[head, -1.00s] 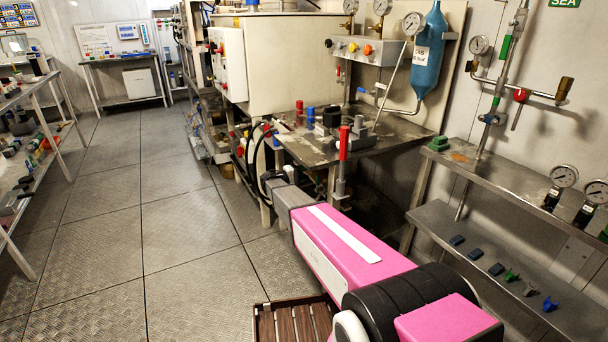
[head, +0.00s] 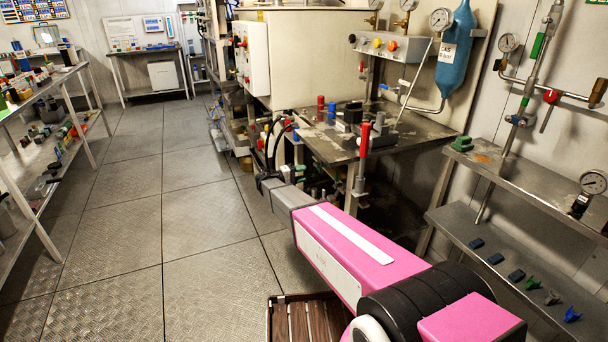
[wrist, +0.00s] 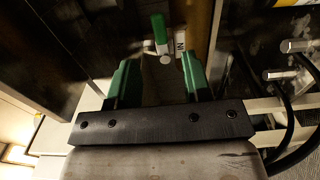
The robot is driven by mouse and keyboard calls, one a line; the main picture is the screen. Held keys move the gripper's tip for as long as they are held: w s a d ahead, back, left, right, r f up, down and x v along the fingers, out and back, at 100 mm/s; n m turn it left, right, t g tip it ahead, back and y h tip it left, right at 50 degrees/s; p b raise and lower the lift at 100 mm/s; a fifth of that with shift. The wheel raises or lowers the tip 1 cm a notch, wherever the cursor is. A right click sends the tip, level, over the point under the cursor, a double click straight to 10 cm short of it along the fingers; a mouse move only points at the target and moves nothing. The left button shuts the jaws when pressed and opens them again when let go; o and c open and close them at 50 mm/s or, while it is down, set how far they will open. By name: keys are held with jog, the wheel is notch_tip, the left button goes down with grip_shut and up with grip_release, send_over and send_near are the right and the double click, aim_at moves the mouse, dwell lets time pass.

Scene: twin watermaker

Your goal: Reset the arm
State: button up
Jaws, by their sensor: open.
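My pink arm (head: 345,250) reaches forward from the lower right in the head view. Its grey end and my gripper (head: 266,182) are beside the workbench (head: 400,140), near its left front corner. In the wrist view my gripper (wrist: 158,75) has two green fingers standing apart, with nothing held between them. Beyond the fingers is a green handle (wrist: 160,28) with a pale round end and a white label next to it. I cannot tell how far it is from the fingertips.
A red-handled part (head: 365,140) stands at the bench's front edge. Black hoses (wrist: 292,115) run close at the right in the wrist view. A steel shelf (head: 500,245) with small clips is at right, another shelf (head: 45,100) at left. The floor (head: 150,220) between is clear.

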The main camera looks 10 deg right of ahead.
jog(key=shift+s, duration=0.1)
jog(key=s+d+f+m+g+y, duration=0.1)
jog(key=s+d+f+g+y, duration=0.3)
jog(key=s, duration=0.5)
jog(key=s+d+f+m+g+y, duration=0.1)
jog(key=s+d+y, duration=0.3)
jog(key=s+d, duration=0.4)
jog(key=s+a+m+y, duration=0.1)
jog(key=s+a+y, duration=0.2)
jog(key=s+y, duration=0.6)
jog(key=s, duration=0.7)
jog(key=shift+s+a+r+m, duration=0.15)
jog(key=shift+s+r+m, duration=0.05)
jog(key=shift+s+m, duration=0.2)
